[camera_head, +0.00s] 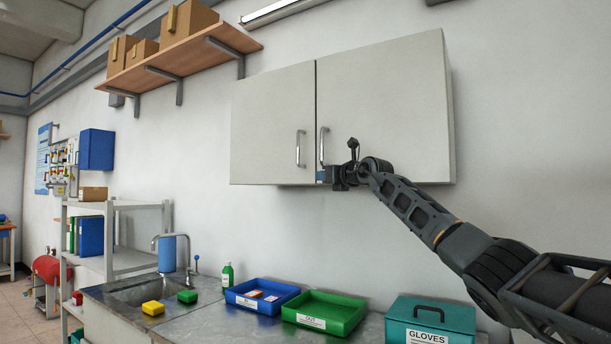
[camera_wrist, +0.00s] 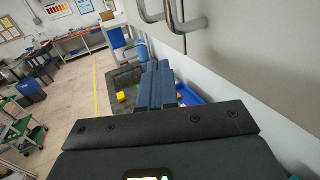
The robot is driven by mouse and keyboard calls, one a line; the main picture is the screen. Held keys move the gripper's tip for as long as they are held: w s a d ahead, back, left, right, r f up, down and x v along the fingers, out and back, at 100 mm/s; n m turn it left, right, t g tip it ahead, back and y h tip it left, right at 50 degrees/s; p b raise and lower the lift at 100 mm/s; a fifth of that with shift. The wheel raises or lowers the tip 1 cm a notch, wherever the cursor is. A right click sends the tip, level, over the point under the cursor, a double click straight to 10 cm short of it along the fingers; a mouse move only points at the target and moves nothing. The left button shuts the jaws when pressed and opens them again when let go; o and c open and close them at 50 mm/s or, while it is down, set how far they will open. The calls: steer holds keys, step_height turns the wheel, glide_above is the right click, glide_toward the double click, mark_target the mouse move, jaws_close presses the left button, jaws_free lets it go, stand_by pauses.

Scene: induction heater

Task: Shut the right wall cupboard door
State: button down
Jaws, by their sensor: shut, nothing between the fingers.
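The right wall cupboard door (camera_head: 385,110) is light grey and looks closed or nearly so, about level with the left door (camera_head: 272,125). A narrow dark line runs between them. The right door's upright metal handle (camera_head: 323,145) is near its left edge. My gripper (camera_head: 323,175) is at the lower left corner of the right door, just under that handle. Whether it touches the door I cannot tell. In the wrist view the blue fingers (camera_wrist: 160,84) are together and empty, with two metal handles (camera_wrist: 183,22) close beyond them.
Below are a counter with a sink (camera_head: 140,290), a blue tray (camera_head: 262,296), a green tray (camera_head: 325,312) and a teal gloves box (camera_head: 428,322). A shelf with cardboard boxes (camera_head: 185,22) is at the upper left. The wall under the cupboard is bare.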

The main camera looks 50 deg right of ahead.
steer(key=s+a+b, duration=0.1)
steer(key=a+b, duration=0.2)
steer(key=a, duration=0.5)
steer(key=shift+s+a+f, duration=0.25)
steer(key=shift+s+a, duration=0.05)
steer(key=shift+s, duration=0.1)
